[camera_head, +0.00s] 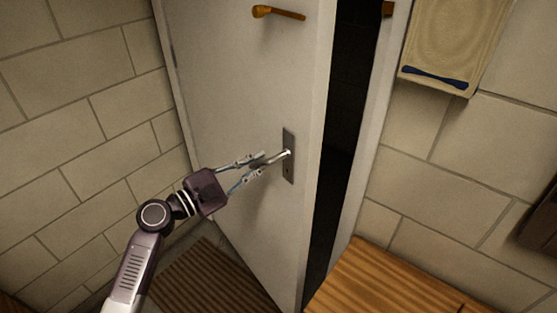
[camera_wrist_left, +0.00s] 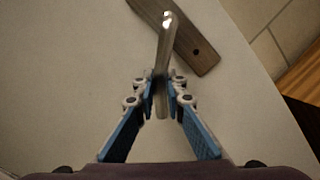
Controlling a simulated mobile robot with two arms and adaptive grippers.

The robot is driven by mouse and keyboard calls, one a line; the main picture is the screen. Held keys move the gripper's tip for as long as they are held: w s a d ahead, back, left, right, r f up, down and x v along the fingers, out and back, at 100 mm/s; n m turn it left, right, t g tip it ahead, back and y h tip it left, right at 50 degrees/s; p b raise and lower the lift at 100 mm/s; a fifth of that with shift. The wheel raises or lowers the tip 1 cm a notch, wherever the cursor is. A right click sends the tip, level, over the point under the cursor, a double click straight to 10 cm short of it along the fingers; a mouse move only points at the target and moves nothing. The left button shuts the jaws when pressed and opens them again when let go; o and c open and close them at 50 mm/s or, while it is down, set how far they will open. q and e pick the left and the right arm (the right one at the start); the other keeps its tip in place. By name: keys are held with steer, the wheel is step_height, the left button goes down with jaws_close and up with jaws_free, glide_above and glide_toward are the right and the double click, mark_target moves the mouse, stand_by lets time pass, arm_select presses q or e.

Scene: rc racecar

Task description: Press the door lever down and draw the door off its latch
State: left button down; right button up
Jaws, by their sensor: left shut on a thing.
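The white door (camera_head: 235,85) stands partly open, with a dark gap between its edge and the frame on the right. A grey lock plate (camera_head: 289,171) is on the door near that edge, and it also shows in the left wrist view (camera_wrist_left: 196,48). The metal lever (camera_head: 279,156) sticks out from the plate toward the left. My left gripper (camera_head: 259,167) is shut on the lever, and the left wrist view shows the lever (camera_wrist_left: 164,45) between its fingertips (camera_wrist_left: 160,92). My right gripper is in neither view.
A brown wooden handle or peg (camera_head: 279,12) is fixed higher on the door. A slatted mat (camera_head: 212,283) lies on the floor below. A wooden surface (camera_head: 385,285) is at the lower right, and a beige panel (camera_head: 455,40) hangs on the tiled wall.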

arm_select(q)
steer(key=w+a+b+v, duration=0.1)
steer(key=w+v, duration=0.1)
steer(key=v, duration=0.9)
steer(key=shift+s+a+r+m+b, duration=0.2)
steer(key=shift+a+r+m+b, duration=0.15)
steer(key=shift+a, duration=0.25)
steer(key=c, duration=2)
jaws_free()
steer(key=shift+d+g+h, duration=0.1)
steer(key=shift+g+h, duration=0.2)
steer(key=shift+g, duration=0.1)
steer(key=v, duration=1.2)
steer(key=shift+s, duration=0.1)
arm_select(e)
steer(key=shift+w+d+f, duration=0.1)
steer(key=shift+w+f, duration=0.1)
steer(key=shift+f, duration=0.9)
